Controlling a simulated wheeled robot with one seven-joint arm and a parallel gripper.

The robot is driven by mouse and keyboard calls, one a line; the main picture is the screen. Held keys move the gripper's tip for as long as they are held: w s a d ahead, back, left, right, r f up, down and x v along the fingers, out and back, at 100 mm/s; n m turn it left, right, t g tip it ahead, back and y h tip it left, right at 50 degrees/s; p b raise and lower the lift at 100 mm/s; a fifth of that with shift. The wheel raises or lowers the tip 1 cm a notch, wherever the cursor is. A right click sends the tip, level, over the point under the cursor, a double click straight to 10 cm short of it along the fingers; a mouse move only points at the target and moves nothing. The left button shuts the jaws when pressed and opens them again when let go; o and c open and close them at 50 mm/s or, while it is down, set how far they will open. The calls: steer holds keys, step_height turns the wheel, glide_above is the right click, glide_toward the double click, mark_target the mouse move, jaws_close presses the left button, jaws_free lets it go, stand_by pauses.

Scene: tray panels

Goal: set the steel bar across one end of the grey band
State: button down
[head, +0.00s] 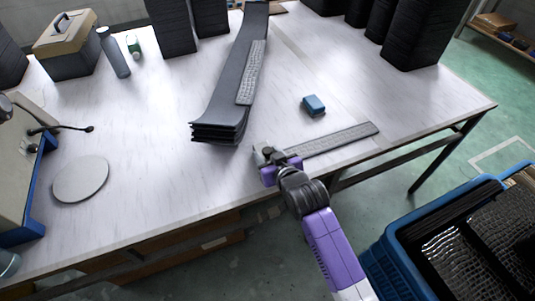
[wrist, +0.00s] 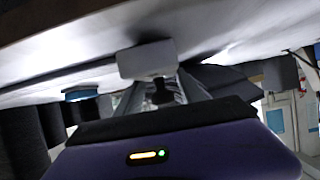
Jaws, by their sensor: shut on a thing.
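The grey band (head: 226,97) is a long dark strip in a layered stack, running from the table's back edge towards its middle. Its near end curls up slightly. A lighter, patterned strip (head: 251,72) lies along its right side. My gripper (head: 266,158) is at the table's front edge, right of and nearer than the band's near end, and apart from it. It is shut on a pale grey block, which I take to be the steel bar (head: 258,154). The bar shows at the fingertips in the wrist view (wrist: 147,60); the gripper hides much of it in the head view.
A flat grey rule (head: 335,138) lies right of my gripper along the front edge. A small blue block (head: 313,105) sits behind it. A round disc (head: 81,179) lies at left. Dark stacks (head: 425,35) stand at the back. A blue crate (head: 395,265) is at lower right.

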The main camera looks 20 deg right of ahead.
steer(key=shift+r, duration=0.1)
steer(key=c, duration=0.7)
jaws_free()
steer(key=shift+o, duration=0.2)
steer(key=shift+s, duration=0.1)
steer(key=v, duration=0.6)
steer(key=shift+s, duration=0.25)
steer(key=shift+s+r, duration=0.35)
steer(key=shift+s, duration=0.15)
